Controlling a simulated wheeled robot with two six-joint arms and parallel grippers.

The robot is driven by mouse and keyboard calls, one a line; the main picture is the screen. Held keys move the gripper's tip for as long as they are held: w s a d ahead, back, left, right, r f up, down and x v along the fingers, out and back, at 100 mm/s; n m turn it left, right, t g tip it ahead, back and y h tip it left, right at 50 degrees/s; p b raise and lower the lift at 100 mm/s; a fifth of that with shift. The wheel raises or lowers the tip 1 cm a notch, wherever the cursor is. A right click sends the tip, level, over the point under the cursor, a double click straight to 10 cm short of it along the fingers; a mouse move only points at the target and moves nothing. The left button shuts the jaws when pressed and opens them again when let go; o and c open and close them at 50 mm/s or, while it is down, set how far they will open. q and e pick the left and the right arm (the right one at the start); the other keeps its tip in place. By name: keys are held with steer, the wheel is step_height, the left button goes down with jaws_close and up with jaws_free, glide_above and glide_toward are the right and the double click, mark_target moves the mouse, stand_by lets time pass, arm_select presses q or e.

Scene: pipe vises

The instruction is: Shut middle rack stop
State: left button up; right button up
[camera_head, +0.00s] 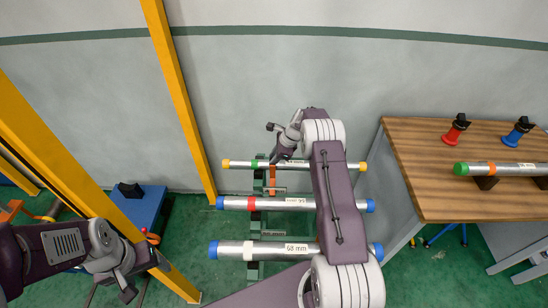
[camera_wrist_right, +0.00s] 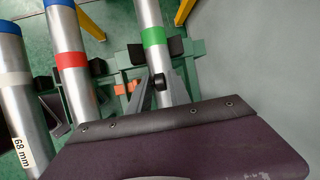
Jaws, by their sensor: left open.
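A green rack (camera_head: 256,225) holds three silver pipes side by side. The middle pipe (camera_head: 285,204) has blue ends and a red band (camera_wrist_right: 70,59). An orange piece (camera_head: 272,177), possibly a stop, sits on the rack between the middle and far pipes; it also shows in the right wrist view (camera_wrist_right: 126,88). My right gripper (camera_head: 275,140) is over the far pipe's green-band end. Its grey fingers (camera_wrist_right: 150,90) show close to that pipe; their opening and any contact are unclear. My left gripper (camera_head: 146,278) is open and empty at the lower left, away from the rack.
The far pipe (camera_head: 240,164) has yellow ends; the near pipe (camera_head: 235,250) is labelled 68 mm. A wooden table (camera_head: 430,185) at right bears another pipe and red and blue knobbed items. Yellow posts (camera_head: 180,90) stand at left. Green floor shows between posts and rack.

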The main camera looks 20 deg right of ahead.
jaws_close()
stand_by(1.4)
